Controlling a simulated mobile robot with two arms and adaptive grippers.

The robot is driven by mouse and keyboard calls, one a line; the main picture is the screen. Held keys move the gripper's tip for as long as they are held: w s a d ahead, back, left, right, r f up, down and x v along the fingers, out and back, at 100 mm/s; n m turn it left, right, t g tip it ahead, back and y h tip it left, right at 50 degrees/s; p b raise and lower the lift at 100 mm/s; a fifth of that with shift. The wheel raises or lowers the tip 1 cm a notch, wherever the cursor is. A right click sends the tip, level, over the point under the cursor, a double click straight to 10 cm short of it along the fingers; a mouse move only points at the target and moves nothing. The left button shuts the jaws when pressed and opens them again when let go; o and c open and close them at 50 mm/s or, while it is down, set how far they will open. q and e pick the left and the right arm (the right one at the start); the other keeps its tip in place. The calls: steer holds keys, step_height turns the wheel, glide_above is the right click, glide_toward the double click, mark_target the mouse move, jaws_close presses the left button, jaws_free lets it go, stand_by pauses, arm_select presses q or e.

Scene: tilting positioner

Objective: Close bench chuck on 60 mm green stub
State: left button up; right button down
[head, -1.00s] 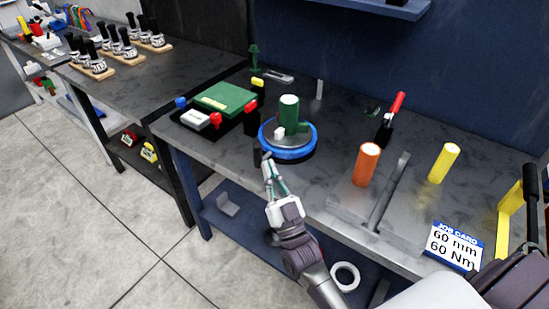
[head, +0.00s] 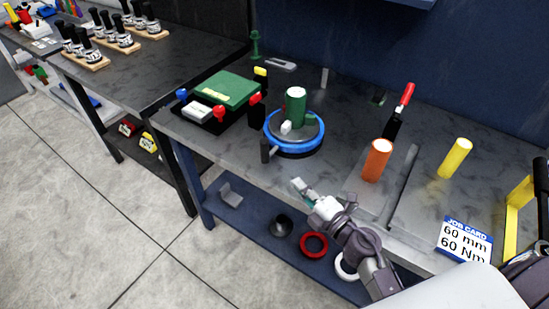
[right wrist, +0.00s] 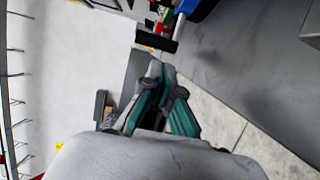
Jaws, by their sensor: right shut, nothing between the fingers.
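The green stub (head: 296,105) stands upright on the bench chuck, among small jaw blocks. The chuck has a blue ring (head: 312,146) and a grey top. A light jaw block (head: 286,127) sits close at the stub's front left; I cannot tell whether it touches. The chuck's dark handle (head: 265,150) sticks out at its front left on a metal rod. It also shows in the right wrist view (right wrist: 156,41), just beyond the fingertips. My right gripper (head: 301,188) is shut and empty, in front of the bench edge, apart from the handle. My left gripper is out of view.
An orange cylinder (head: 377,160), a yellow cylinder (head: 455,158) and a red-handled tool (head: 404,98) stand right of the chuck. The job card (head: 464,243) reads 60 mm, 60 Nm. A green-topped fixture (head: 229,88) is at left. Rings lie on the lower shelf (head: 250,215).

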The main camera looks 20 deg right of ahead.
mark_target(267, 155)
steer(key=p+x, duration=0.1)
steer(key=x, duration=1)
steer(key=shift+w, duration=0.15)
steer(key=shift+w+a+r, duration=0.15)
steer(key=shift+w+a, duration=0.3)
steer(key=shift+s, duration=0.1)
steer(key=shift+r, duration=0.1)
